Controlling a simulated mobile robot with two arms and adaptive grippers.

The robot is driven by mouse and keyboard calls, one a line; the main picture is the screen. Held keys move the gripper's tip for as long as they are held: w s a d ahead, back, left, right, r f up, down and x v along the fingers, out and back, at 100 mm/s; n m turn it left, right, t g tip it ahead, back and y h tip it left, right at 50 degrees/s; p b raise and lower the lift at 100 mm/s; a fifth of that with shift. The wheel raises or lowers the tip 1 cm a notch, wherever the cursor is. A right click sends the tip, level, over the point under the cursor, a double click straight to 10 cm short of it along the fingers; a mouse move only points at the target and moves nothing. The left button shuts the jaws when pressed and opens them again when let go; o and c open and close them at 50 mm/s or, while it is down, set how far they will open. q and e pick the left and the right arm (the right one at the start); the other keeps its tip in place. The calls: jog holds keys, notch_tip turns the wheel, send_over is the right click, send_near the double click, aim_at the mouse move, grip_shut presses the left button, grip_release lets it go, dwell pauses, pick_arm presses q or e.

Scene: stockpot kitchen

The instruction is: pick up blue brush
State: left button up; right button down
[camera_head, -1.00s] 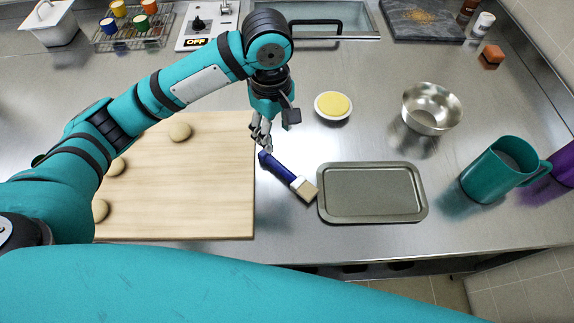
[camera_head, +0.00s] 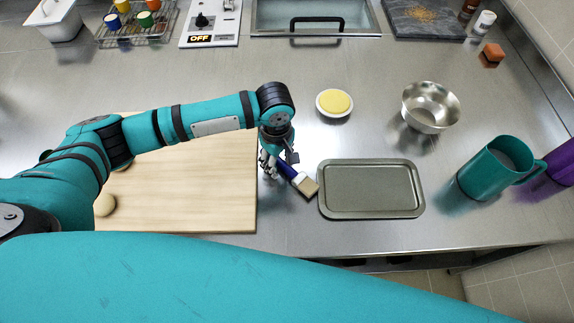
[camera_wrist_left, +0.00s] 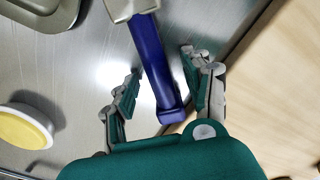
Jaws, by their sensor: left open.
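The blue brush (camera_head: 300,178) lies on the steel counter between the cutting board and the metal tray. Its pale bristles point toward the tray, and part of its handle is hidden behind my gripper. My left gripper (camera_head: 268,172) is over the handle end. In the left wrist view the blue handle (camera_wrist_left: 154,65) runs between the two spread fingers of my open left gripper (camera_wrist_left: 160,95), with a gap on each side. My right gripper is not in view.
The metal tray (camera_head: 371,215) lies right of the brush. The wooden cutting board (camera_head: 200,215) with dough balls is at left. A yellow-filled dish (camera_head: 334,103), a steel bowl (camera_head: 431,108) and a teal mug (camera_head: 494,168) stand farther right. The counter in front of the brush is clear.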

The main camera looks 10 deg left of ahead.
aim_at(280, 160)
pick_arm(q)
jog(key=shift+f, duration=0.1)
jog(key=shift+c, duration=0.3)
grip_shut()
jog(key=shift+r, duration=0.6)
notch_tip(280, 160, up, 2)
jog(key=shift+d+r+b, duration=0.1)
jog(key=shift+r+b, duration=0.05)
jog(key=shift+b, duration=0.45)
jog(key=s+d, duration=0.1)
jog(key=s, duration=0.4)
jog(key=s+d+r+b, duration=0.1)
jog(key=s, duration=0.4)
jog(key=s+d, duration=0.1)
jog(key=s, duration=0.4)
jog(key=shift+s+r+b, duration=0.3)
jog(key=shift+s+b, duration=0.1)
